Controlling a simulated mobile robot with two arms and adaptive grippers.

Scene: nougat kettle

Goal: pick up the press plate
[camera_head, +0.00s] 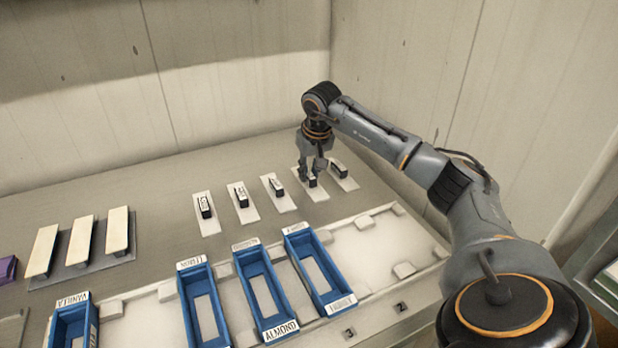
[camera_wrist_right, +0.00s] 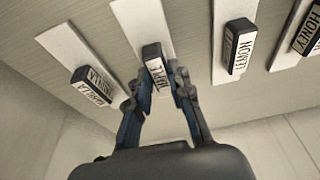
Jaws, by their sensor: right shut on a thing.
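Several press plates stand in a row on the table, each a white slab with a black labelled block as its handle. My right gripper (camera_head: 313,178) is shut on the black block of the second press plate from the right (camera_head: 318,194). In the right wrist view this plate (camera_wrist_right: 140,22) shows with its block (camera_wrist_right: 155,65) between the fingers (camera_wrist_right: 158,88); its label is hard to read. I cannot tell whether the plate is lifted off the table. The neighbouring plate on the right (camera_head: 346,184) is close to the fingers. My left gripper is not in view.
Several blue moulds stand in front on a pale tray (camera_head: 378,240) with raised blocks, including an almond mould (camera_head: 247,287) and a vanilla mould (camera_head: 57,330). Cream bars lie on a grey board (camera_head: 95,262) at left. A wall (camera_head: 250,70) closes the back.

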